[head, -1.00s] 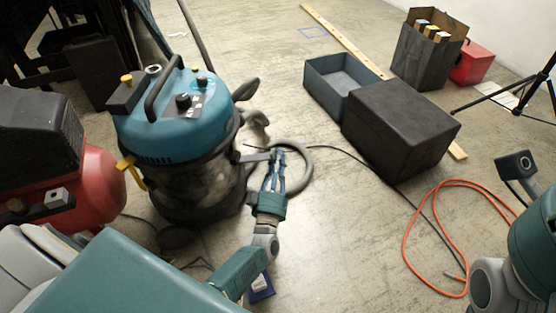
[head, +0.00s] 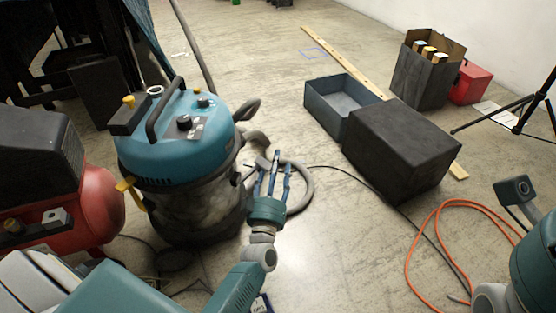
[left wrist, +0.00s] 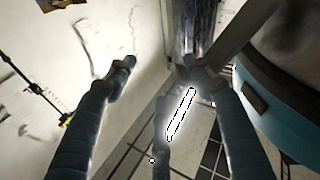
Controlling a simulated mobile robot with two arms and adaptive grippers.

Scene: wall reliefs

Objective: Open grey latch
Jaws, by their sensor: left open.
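The blue-topped vacuum cleaner (head: 180,140) stands left of centre in the head view. A grey bar (head: 262,163), which looks like the grey latch, sticks out from its right side; its exact shape is hard to make out. My left gripper (head: 272,168) is open, its blue fingers spread upward beside the vacuum, close to the bar. In the left wrist view a dark grey bar (left wrist: 222,40) runs down from the upper right towards the tip of the right finger of my left gripper (left wrist: 160,72); I cannot tell whether they touch.
A grey hose (head: 303,190) loops on the floor behind my left gripper. A black box (head: 405,145) and an open grey bin (head: 345,98) stand further right. An orange cable (head: 410,245) lies at the right. A red compressor (head: 98,205) stands at the left.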

